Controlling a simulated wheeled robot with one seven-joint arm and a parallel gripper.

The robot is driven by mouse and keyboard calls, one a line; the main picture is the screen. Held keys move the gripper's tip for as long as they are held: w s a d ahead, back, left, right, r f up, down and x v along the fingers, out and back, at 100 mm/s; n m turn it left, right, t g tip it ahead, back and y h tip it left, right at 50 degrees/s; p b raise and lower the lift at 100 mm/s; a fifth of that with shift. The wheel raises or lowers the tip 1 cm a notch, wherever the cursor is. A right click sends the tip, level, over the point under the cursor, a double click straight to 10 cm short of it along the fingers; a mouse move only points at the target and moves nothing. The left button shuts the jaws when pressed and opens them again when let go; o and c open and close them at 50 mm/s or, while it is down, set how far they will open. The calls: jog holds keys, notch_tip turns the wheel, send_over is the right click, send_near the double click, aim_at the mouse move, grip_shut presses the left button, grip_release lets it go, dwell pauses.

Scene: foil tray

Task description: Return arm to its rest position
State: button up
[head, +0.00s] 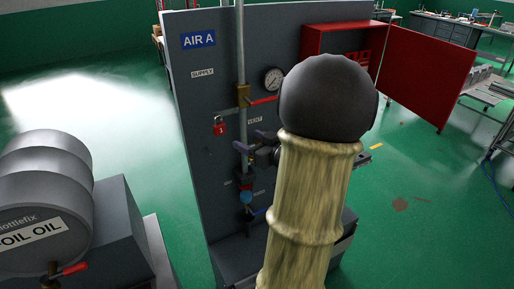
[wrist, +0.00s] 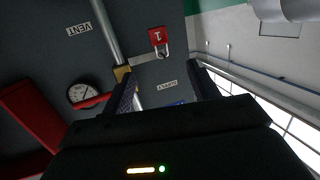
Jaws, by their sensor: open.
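My gripper (head: 257,143) is in front of the dark grey AIR A panel (head: 205,100), partly hidden behind my own arm in the head view. In the wrist view, the two fingers of my gripper (wrist: 163,90) stand apart with nothing seen between their tips. A red padlock (head: 219,127) hangs on the panel left of the pipe, below a brass valve (head: 243,95) with a red handle (head: 264,100). The padlock also shows in the wrist view (wrist: 157,38), beyond the fingertips and clear of them. My arm hides part of the panel's right side.
A pressure gauge (head: 272,78) is on the panel. An open red cabinet (head: 318,42) has its door (head: 425,75) swung out to the right.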

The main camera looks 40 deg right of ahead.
jog(key=shift+s+r, duration=0.15)
jog(key=shift+s, duration=0.9)
jog(key=shift+w, duration=0.15)
jog(key=w+a+f+m+g+h, duration=0.1)
jog(key=w+a+f+g+h, duration=0.2)
jog(key=w+a+f+g, duration=0.35)
jog(key=s+a+f+g+y, duration=0.1)
jog(key=s+a+f+g, duration=0.1)
jog(key=s+a, duration=0.2)
jog(key=s+a+f+g+y, duration=0.1)
jog(key=s+a+f+g, duration=0.1)
jog(key=a, duration=0.8)
jog(key=s+a+f+n+g+y, duration=0.1)
jog(key=s+a+f+g, duration=0.2)
jog(key=s+a, duration=0.3)
jog(key=shift+s+a+f, duration=0.25)
jog(key=shift+a+f, duration=0.05)
jog(key=shift+a, duration=0.25)
